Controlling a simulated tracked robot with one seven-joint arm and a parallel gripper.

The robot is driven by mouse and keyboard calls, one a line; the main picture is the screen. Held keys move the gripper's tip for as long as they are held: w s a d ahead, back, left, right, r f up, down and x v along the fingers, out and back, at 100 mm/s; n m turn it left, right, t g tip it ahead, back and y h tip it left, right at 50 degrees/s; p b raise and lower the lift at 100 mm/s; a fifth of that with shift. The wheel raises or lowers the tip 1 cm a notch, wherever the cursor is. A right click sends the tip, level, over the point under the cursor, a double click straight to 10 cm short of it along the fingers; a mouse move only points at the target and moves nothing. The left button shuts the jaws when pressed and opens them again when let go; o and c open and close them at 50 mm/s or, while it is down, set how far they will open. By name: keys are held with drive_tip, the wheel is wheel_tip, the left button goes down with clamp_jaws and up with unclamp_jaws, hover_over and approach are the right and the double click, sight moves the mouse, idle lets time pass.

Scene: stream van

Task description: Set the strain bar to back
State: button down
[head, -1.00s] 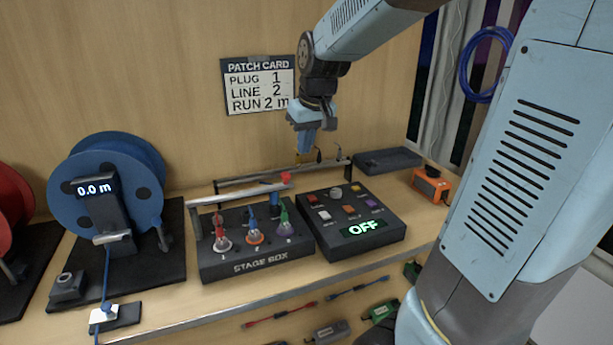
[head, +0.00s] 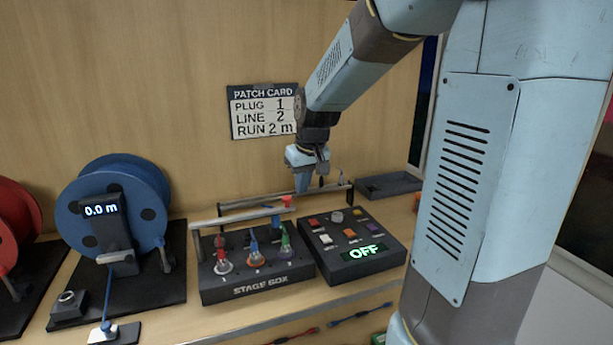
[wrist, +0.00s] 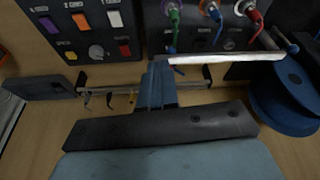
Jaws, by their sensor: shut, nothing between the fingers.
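The strain bar (head: 240,218) is a pale metal bar across the rear part of the black stage box (head: 258,291), with a red piece at its right end. In the wrist view the bar (wrist: 225,59) runs rightward from beside the fingertips. My gripper (head: 302,187) is shut and empty, pointing down just behind and right of the bar's red end. In the wrist view the shut fingers (wrist: 160,72) overlap the bar's left end, hiding the red piece; I cannot tell whether they touch it.
A rail with hooks (wrist: 100,90) stands behind the stage box, close to my fingers. The button box (head: 355,262), reading OFF, is right of the stage box. Several coloured plugs stand on the stage box. A blue reel (head: 75,205) is at left, a dark tray (head: 390,185) at back right.

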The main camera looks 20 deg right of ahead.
drive_tip(key=w+f, duration=0.5)
drive_tip(key=f, duration=0.1)
drive_tip(key=shift+w+a, duration=0.35)
drive_tip(key=shift+a, duration=0.1)
